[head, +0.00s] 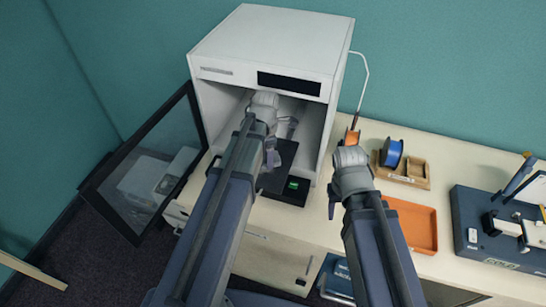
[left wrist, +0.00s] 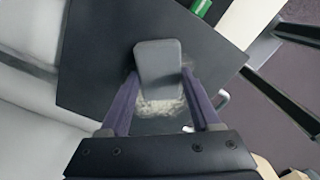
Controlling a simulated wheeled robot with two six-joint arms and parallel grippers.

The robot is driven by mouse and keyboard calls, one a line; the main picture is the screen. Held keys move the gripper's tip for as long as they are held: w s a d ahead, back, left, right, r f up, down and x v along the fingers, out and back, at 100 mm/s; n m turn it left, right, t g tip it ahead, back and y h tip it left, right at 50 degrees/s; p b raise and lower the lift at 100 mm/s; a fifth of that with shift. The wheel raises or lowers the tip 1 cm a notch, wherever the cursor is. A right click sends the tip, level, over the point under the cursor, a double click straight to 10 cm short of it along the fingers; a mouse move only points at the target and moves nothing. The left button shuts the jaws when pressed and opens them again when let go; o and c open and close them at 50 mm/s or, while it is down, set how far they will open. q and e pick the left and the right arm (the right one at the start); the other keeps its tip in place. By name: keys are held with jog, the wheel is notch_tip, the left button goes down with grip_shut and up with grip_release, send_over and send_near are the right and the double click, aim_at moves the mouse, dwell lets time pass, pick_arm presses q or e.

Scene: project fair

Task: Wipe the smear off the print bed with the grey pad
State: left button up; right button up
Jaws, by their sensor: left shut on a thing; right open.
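The grey pad (left wrist: 158,62) is held between the fingertips of my left gripper (left wrist: 160,85). The pad is over the dark print bed (left wrist: 90,70); I cannot tell whether it touches the surface. A pale, speckled smear (left wrist: 160,107) shows on the bed just on the near side of the pad, between the fingers. In the head view my left gripper (head: 271,158) reaches into the open white printer (head: 265,45), above the dark bed (head: 283,155), and my arm hides the pad and smear. My right gripper (head: 333,200) is open and empty, outside the printer to its right.
The printer's glass door (head: 145,170) stands open at the left. To the right are a blue spool (head: 391,153) in a wooden tray (head: 415,172), an orange tray (head: 412,225) and a dark machine (head: 490,230).

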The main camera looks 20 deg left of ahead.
pick_arm(q)
jog(key=shift+a, duration=0.3)
jog(key=shift+a, duration=0.1)
jog(key=shift+w+a+f, duration=0.1)
jog(key=shift+a, duration=1.5)
jog(key=shift+a, duration=1.75)
jog(key=shift+a, duration=0.1)
